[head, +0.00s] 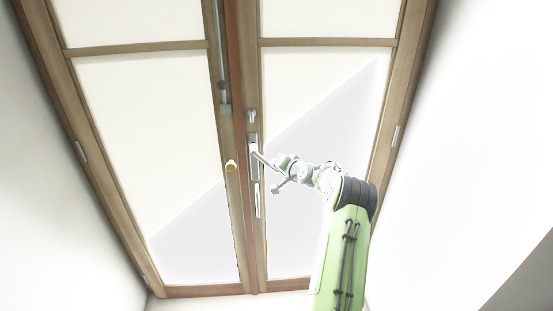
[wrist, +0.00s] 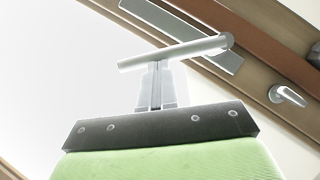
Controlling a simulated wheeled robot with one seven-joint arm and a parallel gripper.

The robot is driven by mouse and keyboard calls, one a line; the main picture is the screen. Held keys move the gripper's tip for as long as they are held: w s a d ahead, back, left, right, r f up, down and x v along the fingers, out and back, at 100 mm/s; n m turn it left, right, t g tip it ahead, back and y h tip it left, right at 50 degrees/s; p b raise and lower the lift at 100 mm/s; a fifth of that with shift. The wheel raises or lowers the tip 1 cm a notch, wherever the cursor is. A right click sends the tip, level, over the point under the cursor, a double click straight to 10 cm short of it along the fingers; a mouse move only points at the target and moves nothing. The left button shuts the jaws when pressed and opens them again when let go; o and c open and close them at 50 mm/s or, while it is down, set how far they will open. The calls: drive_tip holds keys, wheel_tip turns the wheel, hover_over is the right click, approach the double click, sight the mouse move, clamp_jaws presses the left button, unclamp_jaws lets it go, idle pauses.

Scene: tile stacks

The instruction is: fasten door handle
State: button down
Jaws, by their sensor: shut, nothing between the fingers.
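The door handle is a silver lever (head: 262,158) on a long metal plate (head: 254,140), on the inner stile of the right door leaf. In the wrist view the lever (wrist: 185,50) is a pale round bar that crosses just beyond my fingertips. My gripper (wrist: 155,66) is shut and empty, its fingertips right at the bar's near side. I cannot tell whether they touch it. In the head view my gripper (head: 279,164) is small and close to the lever's free end. A smaller silver handle (head: 251,116) sits above the plate; a similar one shows in the wrist view (wrist: 288,95).
The left door leaf (head: 230,135) has a round yellowish knob (head: 231,166) and a vertical metal rod (head: 221,60). Both leaves have brown frames and pale panels. White walls flank the door. The space in front of the left leaf looks clear.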

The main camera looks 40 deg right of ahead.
drive_tip(key=w+a+f+m+t+y+b, duration=0.1)
drive_tip(key=w+a+f+m+t+b, duration=0.2)
drive_tip(key=m+b, duration=0.3)
drive_tip(key=shift+a+f+t+b, duration=0.2)
drive_tip(key=shift+f+t+b, duration=0.45)
drive_tip(key=shift+t+b, duration=0.3)
drive_tip(key=shift+s, duration=0.1)
